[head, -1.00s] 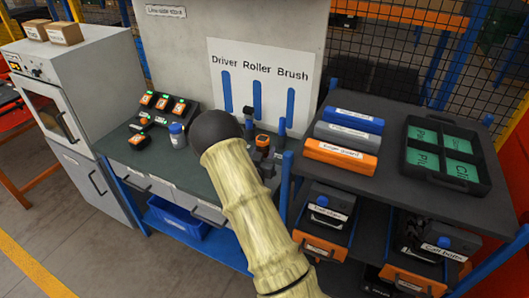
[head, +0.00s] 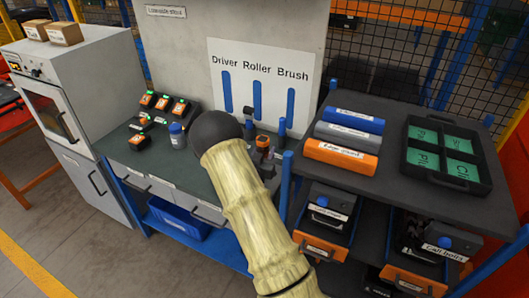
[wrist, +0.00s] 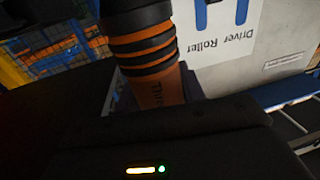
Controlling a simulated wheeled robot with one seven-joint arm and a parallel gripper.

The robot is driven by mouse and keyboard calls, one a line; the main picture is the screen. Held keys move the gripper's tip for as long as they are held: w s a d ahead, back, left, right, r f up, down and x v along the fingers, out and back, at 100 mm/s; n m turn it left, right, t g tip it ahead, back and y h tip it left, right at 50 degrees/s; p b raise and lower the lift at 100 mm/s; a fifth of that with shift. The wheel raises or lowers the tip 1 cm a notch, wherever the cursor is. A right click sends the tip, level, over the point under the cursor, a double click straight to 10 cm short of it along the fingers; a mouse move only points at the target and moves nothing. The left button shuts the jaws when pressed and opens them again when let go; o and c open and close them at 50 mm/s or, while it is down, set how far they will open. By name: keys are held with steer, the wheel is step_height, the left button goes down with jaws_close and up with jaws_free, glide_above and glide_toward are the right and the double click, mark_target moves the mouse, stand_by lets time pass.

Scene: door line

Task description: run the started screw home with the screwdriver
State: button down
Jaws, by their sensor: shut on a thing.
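In the wrist view an orange handle with black ribs (wrist: 155,58), which I take for the screwdriver, stands at my gripper (wrist: 160,115). Printed letters on its lower part are only partly readable. My gripper is shut on it; the fingers are mostly dark and hard to make out. In the head view my own arm covers the gripper and the work in front of it. A small orange and black item (head: 262,142) shows beside the arm's end; I cannot tell what it is. The started screw and the driver's tip are not visible in either view.
A white board (head: 262,85) reads Driver, Roller, Brush over blue shapes. The green-topped bench (head: 170,165) holds several orange-and-black devices and a blue-capped jar (head: 177,136). A dark shelf (head: 390,192) at right carries coloured boxes and a compartment tray (head: 440,185). A grey cabinet stands left.

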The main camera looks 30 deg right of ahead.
steer(key=shift+f+b, duration=1.3)
steer(key=shift+b, duration=1)
stand_by(5.4)
